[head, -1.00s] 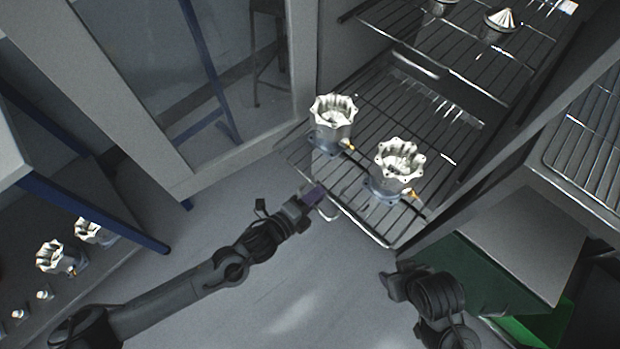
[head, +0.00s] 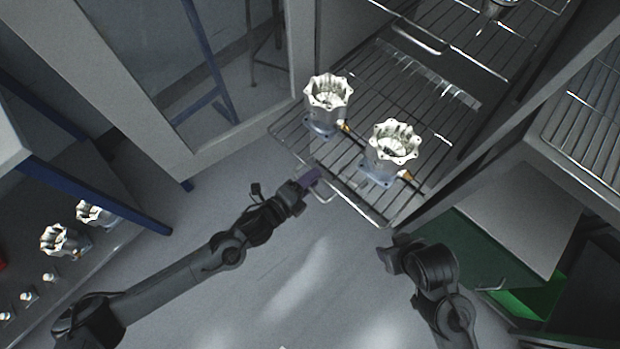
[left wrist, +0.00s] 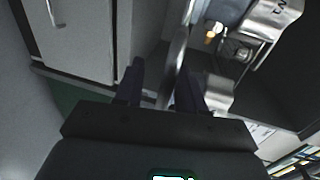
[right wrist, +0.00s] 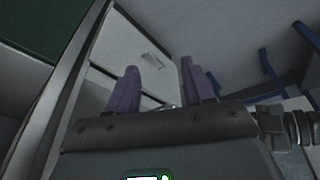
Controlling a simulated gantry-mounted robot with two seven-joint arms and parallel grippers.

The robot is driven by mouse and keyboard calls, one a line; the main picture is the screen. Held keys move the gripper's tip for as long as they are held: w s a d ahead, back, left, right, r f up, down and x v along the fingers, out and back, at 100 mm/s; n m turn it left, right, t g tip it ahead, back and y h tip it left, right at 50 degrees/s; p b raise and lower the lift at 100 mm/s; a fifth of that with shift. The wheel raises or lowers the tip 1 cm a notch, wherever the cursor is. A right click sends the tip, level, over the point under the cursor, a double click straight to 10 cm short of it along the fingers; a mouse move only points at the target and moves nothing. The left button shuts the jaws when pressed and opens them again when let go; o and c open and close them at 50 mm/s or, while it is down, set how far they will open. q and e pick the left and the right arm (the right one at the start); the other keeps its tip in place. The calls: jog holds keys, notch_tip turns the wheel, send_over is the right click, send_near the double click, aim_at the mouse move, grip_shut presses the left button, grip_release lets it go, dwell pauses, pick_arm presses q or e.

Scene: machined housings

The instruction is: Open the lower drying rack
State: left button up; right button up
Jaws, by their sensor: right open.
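The lower drying rack (head: 300,150) is a wire shelf in the cabinet, its front part standing out past the door frame. Two silver machined housings (head: 326,104) (head: 392,150) stand upright on it. Its front handle (head: 326,192) is a small metal loop. My left gripper (head: 309,178) is at this handle. In the left wrist view its dark fingers (left wrist: 160,88) are apart, with the blurred handle bar (left wrist: 176,62) between them; contact is unclear. My right gripper (head: 390,256) is below the rack's right front corner. Its purple fingers (right wrist: 160,88) are apart and empty.
An upper wire rack (head: 455,50) with its own handle is above. The glass cabinet door (head: 225,80) stands at the left. A blue-edged bench (head: 110,210) with housings is at far left. A green cabinet (head: 475,255) is at right. The floor in front is clear.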

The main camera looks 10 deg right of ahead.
pick_arm(q)
jog(key=shift+r, duration=0.15)
jog(key=p+v, duration=0.3)
jog(key=v, duration=0.7)
jog(key=shift+s+a+p, duration=0.25)
jog(key=shift+a+p, duration=0.05)
jog(key=shift+p, duration=0.1)
jog(key=shift+r, duration=0.1)
